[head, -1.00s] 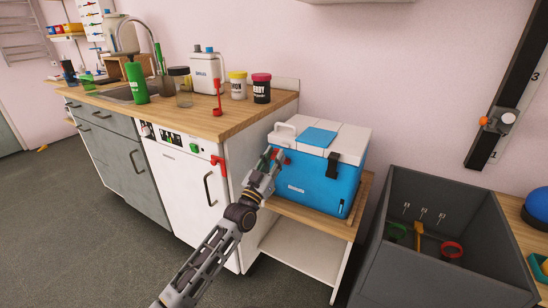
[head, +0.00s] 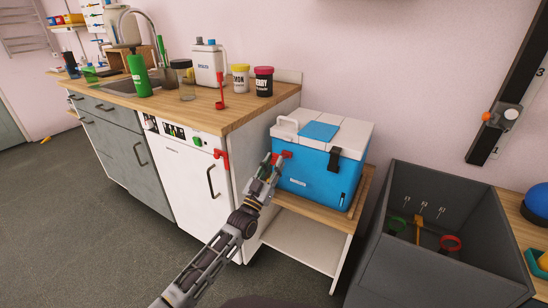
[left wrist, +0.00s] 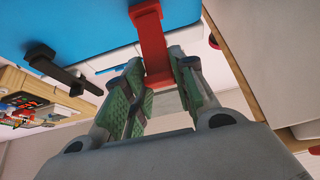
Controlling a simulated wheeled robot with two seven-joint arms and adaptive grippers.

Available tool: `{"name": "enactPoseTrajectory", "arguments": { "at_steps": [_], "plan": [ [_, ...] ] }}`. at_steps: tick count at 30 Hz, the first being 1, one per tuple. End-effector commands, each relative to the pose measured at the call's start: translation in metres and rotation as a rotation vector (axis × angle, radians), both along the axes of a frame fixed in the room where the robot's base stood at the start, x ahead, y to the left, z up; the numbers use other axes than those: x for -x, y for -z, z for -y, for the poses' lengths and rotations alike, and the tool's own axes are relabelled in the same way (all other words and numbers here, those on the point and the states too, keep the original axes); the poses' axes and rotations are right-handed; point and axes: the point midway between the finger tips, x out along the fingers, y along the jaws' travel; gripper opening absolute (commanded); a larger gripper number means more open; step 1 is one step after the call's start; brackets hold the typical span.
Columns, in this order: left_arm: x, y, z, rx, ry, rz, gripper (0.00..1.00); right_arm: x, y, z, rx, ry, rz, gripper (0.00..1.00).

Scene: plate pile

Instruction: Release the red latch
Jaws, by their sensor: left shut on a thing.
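The blue cooler (head: 315,180) with a white lid stands on a low wooden-topped shelf. Its red latch (head: 286,154) is at the front left, just under the lid, and appears to stick out from the cooler. My left gripper (head: 272,163) is at this latch. In the left wrist view, the red latch (left wrist: 152,40) runs between the green-padded fingers, which are shut on it; the fingers hide part of its sides. A black latch (head: 334,158) is at the cooler's front right. My right gripper is not in view.
The white appliance (head: 185,180) to the left bears another red latch (head: 221,158). A grey bin (head: 400,265) with several tools stands at the right. A wooden counter (head: 225,118) holds bottles and jars. The floor in front of the cooler is open.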

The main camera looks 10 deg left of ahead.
Motion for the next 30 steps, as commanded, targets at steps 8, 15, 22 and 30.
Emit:
{"name": "enactPoseTrajectory", "arguments": {
  "at_steps": [8, 15, 22, 30],
  "plan": [
    [0.000, 0.023, 0.003, -0.009, 0.002, -0.025, 0.00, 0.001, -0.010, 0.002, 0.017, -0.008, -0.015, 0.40],
    [-0.001, 0.025, 0.003, -0.009, 0.002, -0.023, 0.00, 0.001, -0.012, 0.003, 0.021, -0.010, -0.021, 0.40],
    [-0.001, 0.025, 0.003, -0.008, 0.003, -0.023, 0.00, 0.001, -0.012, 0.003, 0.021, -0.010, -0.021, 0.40],
    [-0.001, 0.021, 0.002, -0.005, 0.001, -0.016, 0.48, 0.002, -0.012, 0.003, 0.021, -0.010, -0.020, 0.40]
  ]
}}
